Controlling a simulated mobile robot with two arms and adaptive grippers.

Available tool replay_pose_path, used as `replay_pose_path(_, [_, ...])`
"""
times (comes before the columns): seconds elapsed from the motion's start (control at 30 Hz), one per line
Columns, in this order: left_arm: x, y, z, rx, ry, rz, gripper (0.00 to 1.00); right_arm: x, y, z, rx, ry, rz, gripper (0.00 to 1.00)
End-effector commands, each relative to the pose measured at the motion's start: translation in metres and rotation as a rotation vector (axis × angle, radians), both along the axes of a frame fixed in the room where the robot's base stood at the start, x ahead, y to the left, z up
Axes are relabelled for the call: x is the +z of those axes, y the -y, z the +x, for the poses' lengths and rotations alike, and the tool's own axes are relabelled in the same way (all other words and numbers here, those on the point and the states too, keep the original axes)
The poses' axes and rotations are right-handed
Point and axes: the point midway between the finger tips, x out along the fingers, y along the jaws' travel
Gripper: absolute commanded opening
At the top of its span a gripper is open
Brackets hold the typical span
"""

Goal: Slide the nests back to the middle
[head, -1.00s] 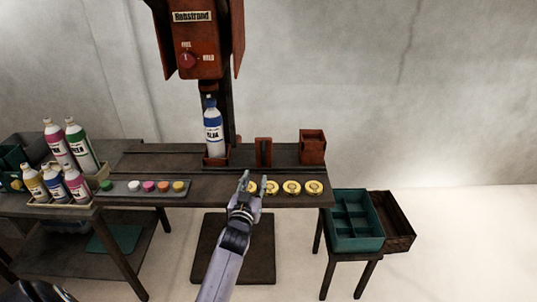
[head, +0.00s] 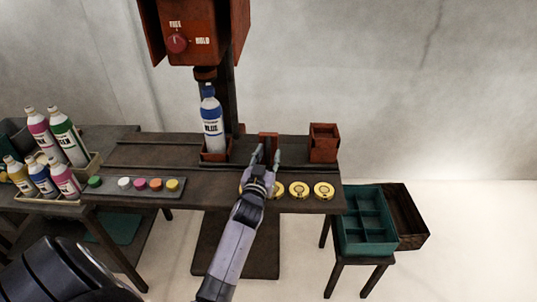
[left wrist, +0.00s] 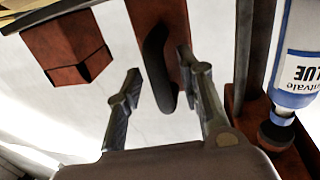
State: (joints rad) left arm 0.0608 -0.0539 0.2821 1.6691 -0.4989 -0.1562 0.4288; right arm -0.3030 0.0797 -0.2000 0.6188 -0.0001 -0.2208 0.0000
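A red nest (head: 215,157) on the bench's rail holds an upright blue-capped bottle (head: 212,127) labelled BLUE, under the red machine head. An empty red box-shaped nest (head: 323,144) stands at the rail's right end. Between them is an upright red plate (head: 268,138); the left wrist view shows a dark bar handle (left wrist: 157,70) on it. My left gripper (head: 265,153) is at this plate, fingers open. In the wrist view the handle lies between the fingers (left wrist: 159,75), with gaps on both sides; contact is not visible. My right gripper is not in view.
Yellow discs (head: 299,190) lie along the bench's front edge, one partly hidden by my left gripper. Coloured caps sit on a strip (head: 114,188) at left, beside a crate of bottles (head: 88,185). A teal divided tray (head: 366,246) stands lower right.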

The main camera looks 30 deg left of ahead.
Motion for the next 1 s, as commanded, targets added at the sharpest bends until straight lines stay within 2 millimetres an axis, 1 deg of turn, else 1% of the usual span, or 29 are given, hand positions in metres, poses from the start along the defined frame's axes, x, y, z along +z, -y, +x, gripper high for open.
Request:
replay_pose_path(0.03, [0.0, 0.0001, 0.0, 0.0, 0.0, 0.0, 0.35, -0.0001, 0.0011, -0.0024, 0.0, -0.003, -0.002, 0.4])
replay_pose_path(0.13, [0.0, 0.0001, 0.0, 0.0, 0.0, 0.0, 0.28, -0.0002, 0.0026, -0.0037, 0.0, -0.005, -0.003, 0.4])
replay_pose_path(0.57, [0.0002, 0.0002, 0.0002, 0.0, 0.001, -0.001, 0.0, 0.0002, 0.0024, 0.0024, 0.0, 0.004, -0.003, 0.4])
replay_pose_path(1.0, [0.0006, 0.0003, 0.0003, -0.001, 0.001, -0.001, 0.0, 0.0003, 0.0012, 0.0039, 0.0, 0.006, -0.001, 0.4])
